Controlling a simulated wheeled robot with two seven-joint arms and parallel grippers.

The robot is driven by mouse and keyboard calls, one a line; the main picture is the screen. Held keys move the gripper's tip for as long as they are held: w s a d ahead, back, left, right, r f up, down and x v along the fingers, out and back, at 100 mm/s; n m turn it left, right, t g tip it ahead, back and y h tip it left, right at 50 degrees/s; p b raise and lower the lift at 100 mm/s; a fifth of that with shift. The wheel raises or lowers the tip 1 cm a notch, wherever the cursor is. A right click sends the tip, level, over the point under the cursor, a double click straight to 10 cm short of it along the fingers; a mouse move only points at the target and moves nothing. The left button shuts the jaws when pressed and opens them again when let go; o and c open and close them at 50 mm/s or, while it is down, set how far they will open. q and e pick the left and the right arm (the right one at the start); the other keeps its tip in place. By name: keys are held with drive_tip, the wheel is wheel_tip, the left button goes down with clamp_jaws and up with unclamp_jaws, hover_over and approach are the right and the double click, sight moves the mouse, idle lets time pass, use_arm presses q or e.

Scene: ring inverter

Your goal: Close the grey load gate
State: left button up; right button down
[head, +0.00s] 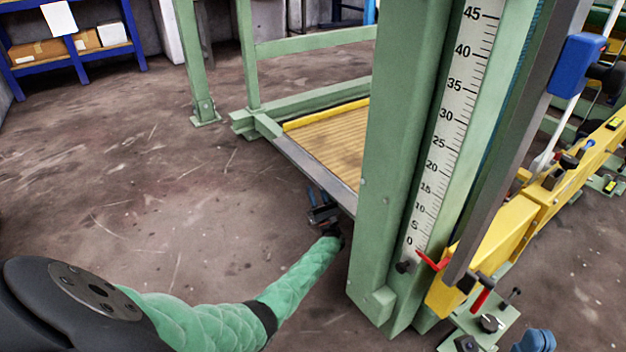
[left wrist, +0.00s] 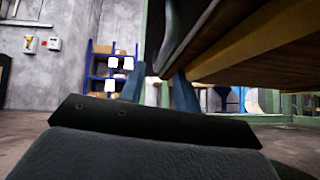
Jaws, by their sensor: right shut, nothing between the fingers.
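A grey bar, which looks like the load gate (head: 298,168), runs low along the near left edge of the wooden platform (head: 335,135). My left gripper (head: 319,200) is low beside the bar, near its right end. In the left wrist view its two blue fingers (left wrist: 158,90) stand apart, with a dark grey edge (left wrist: 185,35) showing above and between them. I cannot tell whether they touch it. A blue tip at the bottom right of the head view looks like my right gripper (head: 535,341); it is shut and mostly cut off.
A green post (head: 385,180) with a number scale (head: 450,120) stands right of my left gripper. A yellow beam (head: 500,235) with red-tipped parts lies further right. The floor left of the platform is clear. A blue shelf (head: 75,55) stands at the back left.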

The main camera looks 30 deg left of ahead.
use_arm(q)
drive_tip(key=x, duration=0.5)
clamp_jaws()
